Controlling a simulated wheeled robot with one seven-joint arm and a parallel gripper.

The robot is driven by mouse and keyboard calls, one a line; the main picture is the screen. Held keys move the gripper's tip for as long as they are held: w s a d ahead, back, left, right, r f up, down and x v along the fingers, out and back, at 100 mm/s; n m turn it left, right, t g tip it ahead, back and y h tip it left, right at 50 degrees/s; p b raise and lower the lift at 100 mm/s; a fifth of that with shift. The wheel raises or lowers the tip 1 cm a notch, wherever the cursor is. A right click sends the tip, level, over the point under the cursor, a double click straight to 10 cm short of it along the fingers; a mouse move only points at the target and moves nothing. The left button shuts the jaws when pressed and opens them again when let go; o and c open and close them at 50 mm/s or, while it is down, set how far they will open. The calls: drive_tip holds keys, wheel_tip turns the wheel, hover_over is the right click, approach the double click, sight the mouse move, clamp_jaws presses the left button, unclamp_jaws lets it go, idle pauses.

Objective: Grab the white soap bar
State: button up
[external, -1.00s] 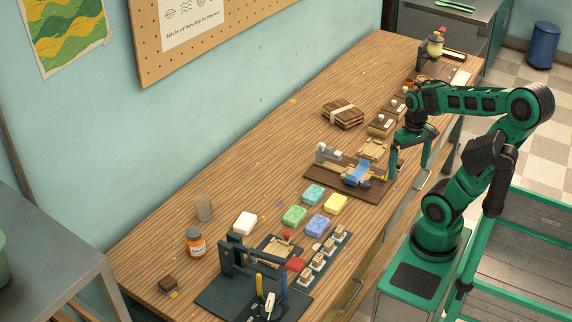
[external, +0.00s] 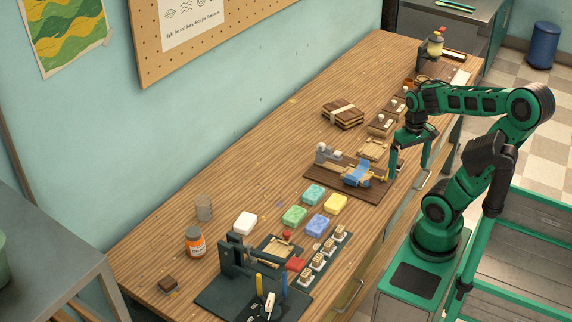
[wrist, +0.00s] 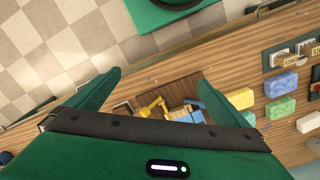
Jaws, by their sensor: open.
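The white soap bar (external: 245,222) lies flat on the wooden bench, left of the green soap bar (external: 294,215) and behind the dark press. In the wrist view, a white bar (wrist: 308,122) shows at the right edge, partly cut off. My gripper (external: 408,172) is open and empty, with its fingers pointing down by the bench's front edge, far to the right of the white bar. In the wrist view, my gripper's fingers (wrist: 160,78) are spread wide above the bench edge and a dark board.
Teal (external: 314,194), yellow (external: 335,204) and blue (external: 318,226) soap bars lie close by. The dark press (external: 238,272) stands in front of the white bar. A clear cup (external: 204,208) and an orange jar (external: 195,242) stand left of it.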

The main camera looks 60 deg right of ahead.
drive_tip(key=shift+c, duration=1.2)
